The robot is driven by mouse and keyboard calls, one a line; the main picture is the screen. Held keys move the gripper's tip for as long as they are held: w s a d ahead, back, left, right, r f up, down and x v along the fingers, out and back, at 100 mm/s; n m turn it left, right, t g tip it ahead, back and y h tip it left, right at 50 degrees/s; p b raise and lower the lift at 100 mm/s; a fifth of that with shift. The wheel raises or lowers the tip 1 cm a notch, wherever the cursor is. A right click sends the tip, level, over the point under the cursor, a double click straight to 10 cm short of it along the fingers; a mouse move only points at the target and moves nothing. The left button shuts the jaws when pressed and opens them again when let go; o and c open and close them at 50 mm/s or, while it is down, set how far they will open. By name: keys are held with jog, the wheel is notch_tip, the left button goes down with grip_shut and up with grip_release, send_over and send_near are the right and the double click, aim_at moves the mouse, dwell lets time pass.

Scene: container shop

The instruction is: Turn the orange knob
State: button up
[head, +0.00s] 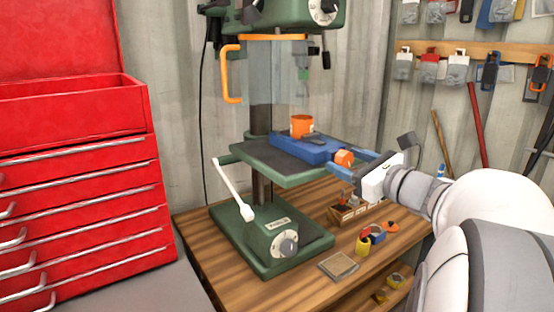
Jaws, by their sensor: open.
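A small orange knob (344,158) sits at the near right end of the blue vise (290,150) on the green drill press table (262,160). My gripper (347,163) reaches in from the right, its blue-grey fingers open on either side of the orange knob. The picture is too small to tell whether the fingers touch it. A larger orange, cup-like piece (301,126) stands upright on the vise. An orange handle (230,70) is on the drill press guard at upper left.
The drill press base (270,236) stands on a wooden bench (230,268); its white lever (233,189) sticks out left. A small wooden box (352,215), tape rolls and a flat square piece (339,265) lie at right. A red tool chest (80,180) stands left.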

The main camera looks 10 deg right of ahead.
jog(key=v, duration=0.7)
jog(key=shift+s+d, duration=0.15)
jog(key=shift+s, duration=0.2)
jog(key=s+a+f+n+g+y+p, duration=0.1)
jog(key=a+f+n+g+p, duration=0.25)
jog(key=a+n+g, duration=0.35)
jog(key=s+a+f+n+g+p, duration=0.25)
jog(key=a+f+n, duration=0.2)
jog(key=a, duration=0.35)
jog(key=s+a+f+n+g+h+p, duration=0.2)
jog(key=s+f+n+g+h+p, duration=0.2)
jog(key=n, duration=1.3)
jog(key=s+f+g+h, duration=0.1)
jog(key=s+h, duration=0.1)
jog(key=h, duration=0.1)
jog(key=shift+s+a+n, duration=0.2)
jog(key=shift+s+n, duration=0.15)
jog(key=shift+f, duration=0.1)
jog(key=shift+c, duration=0.5)
